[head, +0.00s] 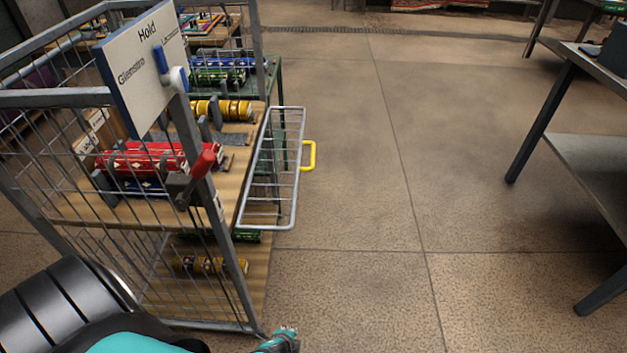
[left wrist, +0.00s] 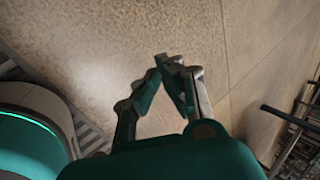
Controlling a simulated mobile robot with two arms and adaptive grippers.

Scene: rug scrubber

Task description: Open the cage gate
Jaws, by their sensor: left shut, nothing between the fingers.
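The wire cage (head: 108,96) stands at the left of the head view. Its light grey wire gate (head: 297,170), with a yellow handle (head: 311,156), shows at the cage's right side, beside the wooden shelf. I cannot tell whether it is latched or ajar. A red-handled lever (head: 203,162) is on the cage's near post. My left gripper (head: 287,336) is low at the bottom edge, near the cage's near bottom corner and well below the yellow handle. In the left wrist view, its fingertips (left wrist: 168,62) meet, empty, over bare floor. My right gripper is out of view.
A white "Hold" sign (head: 140,62) is on the cage. Red and yellow rolled items (head: 150,157) lie on its wooden shelves. A metal table (head: 590,150) stands at the right. The floor (head: 390,200) between is clear. Cage-like bars (left wrist: 300,130) show at the wrist view's right.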

